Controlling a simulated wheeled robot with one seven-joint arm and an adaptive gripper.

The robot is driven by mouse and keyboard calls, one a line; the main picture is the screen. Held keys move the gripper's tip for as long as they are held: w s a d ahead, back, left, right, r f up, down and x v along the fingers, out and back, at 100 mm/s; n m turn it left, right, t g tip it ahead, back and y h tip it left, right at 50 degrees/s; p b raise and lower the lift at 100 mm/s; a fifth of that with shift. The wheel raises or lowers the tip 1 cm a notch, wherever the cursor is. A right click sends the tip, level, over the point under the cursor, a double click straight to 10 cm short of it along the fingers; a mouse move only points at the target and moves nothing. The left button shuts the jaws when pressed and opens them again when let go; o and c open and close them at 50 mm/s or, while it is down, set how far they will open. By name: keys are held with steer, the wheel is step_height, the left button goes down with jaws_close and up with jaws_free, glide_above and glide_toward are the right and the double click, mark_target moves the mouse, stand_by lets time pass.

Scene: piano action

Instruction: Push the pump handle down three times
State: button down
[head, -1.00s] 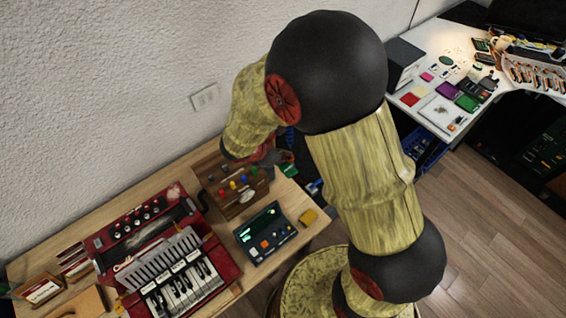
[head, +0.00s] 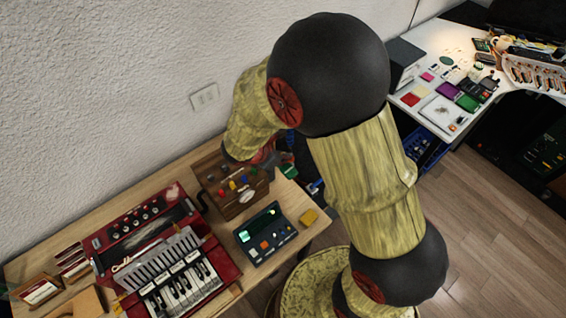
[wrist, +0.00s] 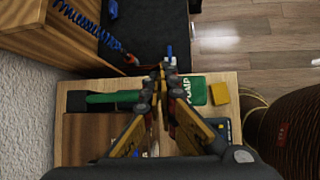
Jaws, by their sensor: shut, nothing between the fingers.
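In the wrist view, my gripper (wrist: 162,78) points away from the camera with its fingertips together and nothing between them. It is over the end of the wooden table. A green bar (wrist: 112,98) lies to the left of the fingers. A green plate (wrist: 196,90) with pale lettering, seemingly PUMP, lies just right of the fingertips. The fingers hide what lies between bar and plate, so I cannot tell whether they touch the pump handle or which part it is. In the head view, my arm mostly hides the gripper; a small green part (head: 287,171) shows beside it.
A wooden box with coloured knobs (head: 232,186) stands beside the green part. A dark panel (head: 265,235), a yellow block (head: 310,217) and a red keyboard unit (head: 170,260) share the table. A white desk (head: 440,60) stands at the upper right. The wall is close behind.

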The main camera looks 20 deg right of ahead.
mark_target(286, 168)
steer(key=shift+s+d+f+b, duration=0.1)
steer(key=shift+s+f+b, duration=0.25)
steer(key=shift+f+b, duration=0.35)
steer(key=shift+s+d+f+b, duration=0.15)
steer(key=shift+s+f+b, duration=0.15)
steer(key=shift+f+b, duration=0.45)
steer(key=shift+s+d+f+b, duration=0.1)
steer(key=shift+s+f+b, duration=0.25)
steer(key=shift+f+b, duration=0.35)
stand_by(2.8)
steer(key=shift+w+a+r+p, duration=0.15)
steer(key=shift+w+r+p, duration=0.3)
steer(key=shift+r+p, duration=0.55)
steer(key=shift+w+a+r+p, duration=0.15)
steer(key=shift+w+r+p, duration=0.3)
steer(key=shift+r+p, duration=0.6)
steer(key=shift+w+a+r+p, duration=0.15)
steer(key=shift+w+r+p, duration=0.3)
steer(key=shift+r+p, duration=0.55)
steer(key=shift+r, duration=0.15)
steer(key=shift+w+a+r+p, duration=0.1)
steer(key=shift+w+r+p, duration=0.25)
steer(key=shift+r+p, duration=0.35)
steer(key=shift+w+a+r+p, duration=0.1)
steer(key=shift+w+r+p, duration=0.2)
steer(key=shift+r+p, duration=0.45)
steer(key=shift+w+a+r+p, duration=0.1)
steer(key=shift+w+r+p, duration=0.25)
steer(key=shift+r+p, duration=0.35)
